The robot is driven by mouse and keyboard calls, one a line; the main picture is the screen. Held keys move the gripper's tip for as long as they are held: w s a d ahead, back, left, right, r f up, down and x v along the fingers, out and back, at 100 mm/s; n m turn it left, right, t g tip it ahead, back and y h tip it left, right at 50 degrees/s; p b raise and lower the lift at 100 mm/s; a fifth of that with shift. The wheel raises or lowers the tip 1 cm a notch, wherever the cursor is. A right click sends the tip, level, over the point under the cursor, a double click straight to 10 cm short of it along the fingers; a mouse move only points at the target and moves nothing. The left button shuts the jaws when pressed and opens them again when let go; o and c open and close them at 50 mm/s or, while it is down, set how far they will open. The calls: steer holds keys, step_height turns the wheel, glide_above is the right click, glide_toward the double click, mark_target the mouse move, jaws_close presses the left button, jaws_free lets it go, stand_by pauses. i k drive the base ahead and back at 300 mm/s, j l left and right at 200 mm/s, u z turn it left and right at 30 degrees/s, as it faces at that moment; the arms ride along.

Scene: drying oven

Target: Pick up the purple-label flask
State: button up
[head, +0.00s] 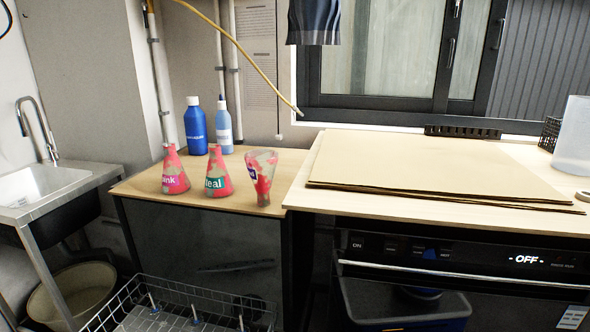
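The purple-label flask (262,181) stands at the right of a row of three flasks on the small wooden counter. It is wider at the top and narrow at the bottom, as if upside down. Its body is mottled red and grey, and only part of the purple label shows at its left side. The teal-label flask (217,172) stands upright left of it, a small gap apart. The pink-label flask (174,171) stands upright further left. My gripper is not in view.
A blue bottle (195,127) and a pale blue bottle (223,126) stand behind the flasks. A higher counter with flat brown boards (420,165) rises to the right, above an oven (455,262) reading OFF. A wire basket (185,305) is in front; a sink (42,186) is left.

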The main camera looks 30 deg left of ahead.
mark_target(261, 164)
steer(key=l+u, duration=0.2)
steer(key=u, duration=0.2)
steer(key=i+l+u, duration=0.1)
steer(key=l+u, duration=0.15)
steer(key=u, duration=0.15)
steer(key=l+u, duration=0.2)
steer(key=u, duration=0.2)
